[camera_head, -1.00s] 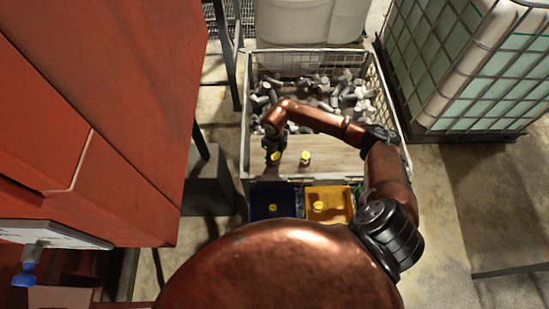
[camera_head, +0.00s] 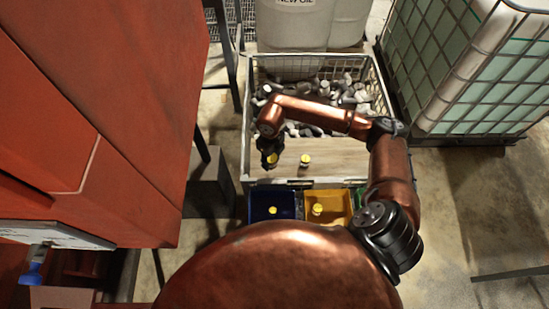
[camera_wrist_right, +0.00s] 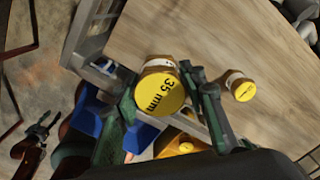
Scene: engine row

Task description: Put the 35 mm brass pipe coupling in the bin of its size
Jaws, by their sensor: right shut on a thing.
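My right gripper (camera_head: 270,155) is shut on a brass pipe coupling with a yellow cap (camera_head: 272,159). In the right wrist view the cap of this held coupling (camera_wrist_right: 160,93) reads "35 mm", and it sits between the two fingers (camera_wrist_right: 165,85). A blue bin (camera_head: 253,207) and a yellow bin (camera_head: 342,199) stand in front of the board, each with a yellow-capped piece inside. A green bin (camera_head: 361,195) is mostly hidden behind my arm. My left gripper is not clear in the head view; small dark prongs (camera_wrist_right: 42,131) beside copper parts show in the wrist view.
A second yellow-capped coupling (camera_head: 305,160) stands on the wooden board (camera_head: 335,158), right of the held one. Behind it a wire-sided crate (camera_head: 247,105) holds many grey fittings. A red machine (camera_head: 95,120) fills the left; a caged tank (camera_head: 465,75) stands at right.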

